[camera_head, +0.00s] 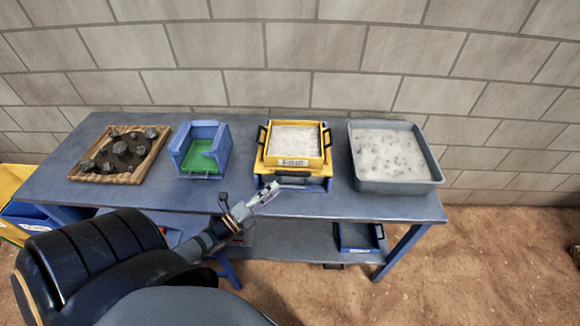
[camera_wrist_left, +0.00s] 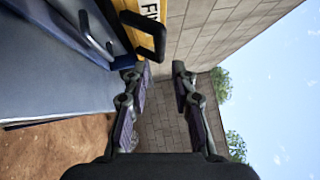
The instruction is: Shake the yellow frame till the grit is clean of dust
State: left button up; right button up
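The yellow frame (camera_head: 323,158) sits on a blue and yellow stand on the table, with a black handle on each side. Pale grey, dusty-looking material (camera_head: 295,139) fills it; grit and dust cannot be told apart. My left gripper (camera_head: 270,192) is in front of and just below the frame, near the table's front edge, apart from the frame. In the left wrist view the gripper (camera_wrist_left: 159,70) is open and empty. Part of the yellow frame (camera_wrist_left: 125,15) and a black handle (camera_wrist_left: 152,42) show just beyond its fingertips. My right gripper is not in view.
On the blue table (camera_head: 100,193), a grey tub (camera_head: 397,187) of pale material stands right of the frame. A blue box with a green floor (camera_head: 199,158) and a wooden tray of dark rocks (camera_head: 156,150) stand left. A brick wall (camera_head: 290,55) rises behind.

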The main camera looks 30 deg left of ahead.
aim_at(293, 174)
pick_arm(q)
jog(key=x, duration=0.9)
jog(key=shift+w+d, duration=0.1)
jog(key=shift+w, duration=0.15)
jog(key=shift+c, duration=0.5)
grip_shut()
